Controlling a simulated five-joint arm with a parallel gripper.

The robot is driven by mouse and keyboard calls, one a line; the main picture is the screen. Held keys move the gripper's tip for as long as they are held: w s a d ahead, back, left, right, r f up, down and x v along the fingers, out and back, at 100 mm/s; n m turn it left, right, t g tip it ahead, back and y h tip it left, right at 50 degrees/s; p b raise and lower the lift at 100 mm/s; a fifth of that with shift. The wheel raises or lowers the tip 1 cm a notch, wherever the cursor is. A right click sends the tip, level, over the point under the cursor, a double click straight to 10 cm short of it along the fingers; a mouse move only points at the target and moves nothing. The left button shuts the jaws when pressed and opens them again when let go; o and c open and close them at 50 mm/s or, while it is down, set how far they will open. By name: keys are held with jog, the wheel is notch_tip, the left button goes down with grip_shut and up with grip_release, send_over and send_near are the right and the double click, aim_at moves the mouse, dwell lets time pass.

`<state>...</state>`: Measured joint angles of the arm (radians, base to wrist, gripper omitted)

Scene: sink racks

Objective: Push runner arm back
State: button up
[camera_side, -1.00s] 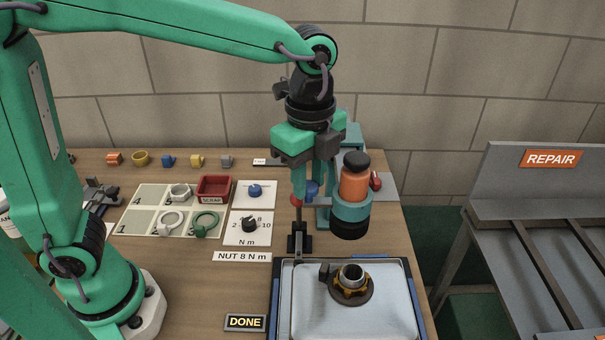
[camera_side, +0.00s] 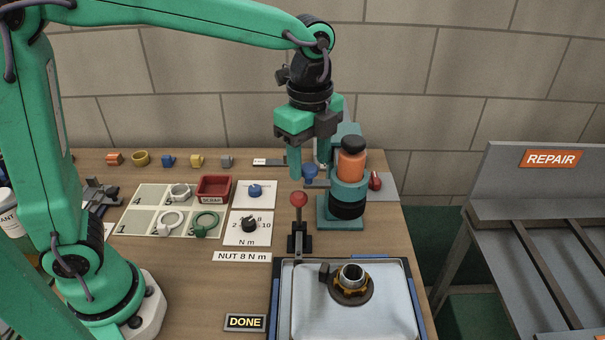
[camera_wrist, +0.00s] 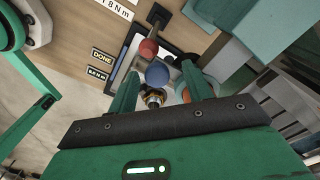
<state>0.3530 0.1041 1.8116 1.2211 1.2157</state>
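The nut runner (camera_side: 351,165) has an orange body, a black cap and a teal collar. It hangs upright on the runner arm over a teal base, behind the tray. A blue knob (camera_side: 310,172) shows at the left of the runner. My gripper (camera_side: 303,172) is beside the knob, fingers pointing down. In the wrist view my gripper (camera_wrist: 157,76) has its fingers apart, and the blue knob (camera_wrist: 157,73) shows between the tips. I cannot tell whether a finger touches it. Much of the runner arm is hidden behind my gripper and the runner.
A lever with a red ball (camera_side: 299,199) stands in front of my gripper. The tray (camera_side: 310,325) holds a brass-coloured nut on a dark fitting (camera_side: 351,286). A red scrap bin (camera_side: 214,188) and small rings are at left. A red knob (camera_side: 375,180) is right of the runner.

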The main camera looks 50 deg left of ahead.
jog(key=shift+r, duration=3.9)
jog(key=shift+s+a, duration=0.1)
jog(key=shift+s+a+n, duration=0.3)
jog(key=shift+a+n, duration=0.15)
jog(key=shift+n, duration=0.05)
jog(key=s+a+f+n+t, duration=0.2)
jog(key=s+a+f+n, duration=0.1)
jog(key=s+a+n, duration=0.3)
jog(key=s+a+f+n+t, duration=0.3)
jog(key=s+a+n, duration=0.3)
jog(key=n, duration=0.5)
jog(key=shift+s+a+f+t, duration=0.3)
jog(key=shift+s, duration=0.65)
